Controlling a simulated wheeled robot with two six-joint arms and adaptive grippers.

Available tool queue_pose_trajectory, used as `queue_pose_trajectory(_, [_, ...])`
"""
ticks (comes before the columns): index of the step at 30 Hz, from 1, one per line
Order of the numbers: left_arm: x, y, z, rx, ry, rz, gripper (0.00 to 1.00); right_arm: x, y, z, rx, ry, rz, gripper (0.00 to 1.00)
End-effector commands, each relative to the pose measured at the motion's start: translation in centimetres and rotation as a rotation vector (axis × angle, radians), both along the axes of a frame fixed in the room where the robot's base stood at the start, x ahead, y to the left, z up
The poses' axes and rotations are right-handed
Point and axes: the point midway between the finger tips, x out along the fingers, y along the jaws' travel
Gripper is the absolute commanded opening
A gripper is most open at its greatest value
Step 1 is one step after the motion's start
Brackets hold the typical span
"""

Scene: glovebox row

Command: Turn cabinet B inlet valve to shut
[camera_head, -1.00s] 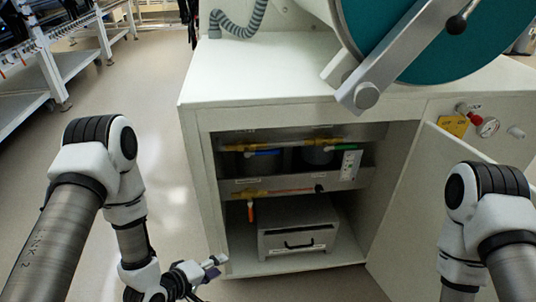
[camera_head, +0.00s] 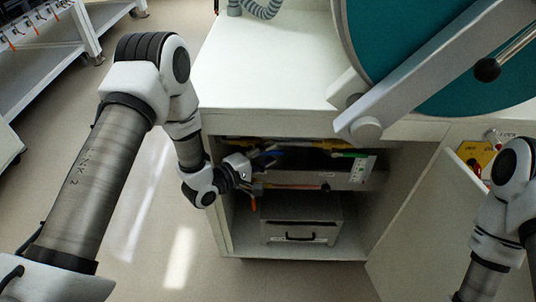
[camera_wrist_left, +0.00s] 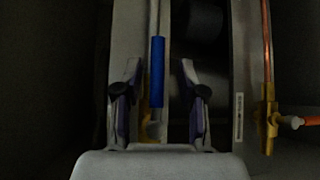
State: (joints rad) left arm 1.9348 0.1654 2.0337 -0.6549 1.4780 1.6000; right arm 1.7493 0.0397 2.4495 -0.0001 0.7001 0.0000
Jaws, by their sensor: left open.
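Inside the open cabinet, brass pipework carries a blue lever handle (camera_head: 268,153) at the upper left and a green handle (camera_head: 350,155) at the upper right. An orange handle (camera_head: 253,203) hangs from the lower copper pipe. I cannot read which one is labelled inlet. My left gripper (camera_head: 252,165) is inside the cabinet opening at the left, close to the blue handle. In the left wrist view my left gripper (camera_wrist_left: 160,75) is open, with the blue handle (camera_wrist_left: 157,72) showing between its fingers, nearer the left one; contact is unclear. The orange handle (camera_wrist_left: 296,122) is off to the right.
A grey drawer box (camera_head: 300,230) stands on the cabinet floor. The cabinet door (camera_head: 415,225) stands open at the right. The white top (camera_head: 265,75) overhangs the opening, with a large teal round door (camera_head: 410,50) above. A yellow tag (camera_head: 475,154) is at the right.

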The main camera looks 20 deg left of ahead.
Motion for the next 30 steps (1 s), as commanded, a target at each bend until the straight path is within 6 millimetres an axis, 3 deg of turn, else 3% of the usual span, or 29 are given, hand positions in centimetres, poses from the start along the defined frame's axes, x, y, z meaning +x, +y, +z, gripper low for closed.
queue_pose_trajectory(6, [0.2,-0.1,0.0,-0.001,0.001,0.001,0.40,0.0,0.0,0.0,0.000,0.000,0.000,0.00])
queue_pose_trajectory(7, [0.2,-0.1,0.0,-0.001,0.001,0.001,0.37,0.0,0.0,0.0,0.000,0.000,0.000,0.00])
queue_pose_trajectory(10, [0.2,-0.1,0.0,-0.001,0.001,0.001,0.01,0.0,0.0,0.0,0.000,0.000,0.000,0.00])
queue_pose_trajectory(11, [0.2,-0.1,0.0,-0.001,0.001,0.001,0.00,0.0,0.0,0.0,0.000,0.000,0.000,0.00])
queue_pose_trajectory(22, [0.2,-0.1,0.1,0.016,0.004,0.001,0.00,0.0,0.0,0.4,0.000,0.000,0.000,0.00])
queue_pose_trajectory(30, [0.2,-0.2,-0.1,0.119,0.033,-0.001,0.00,0.0,0.0,1.9,0.000,0.000,0.000,0.00])
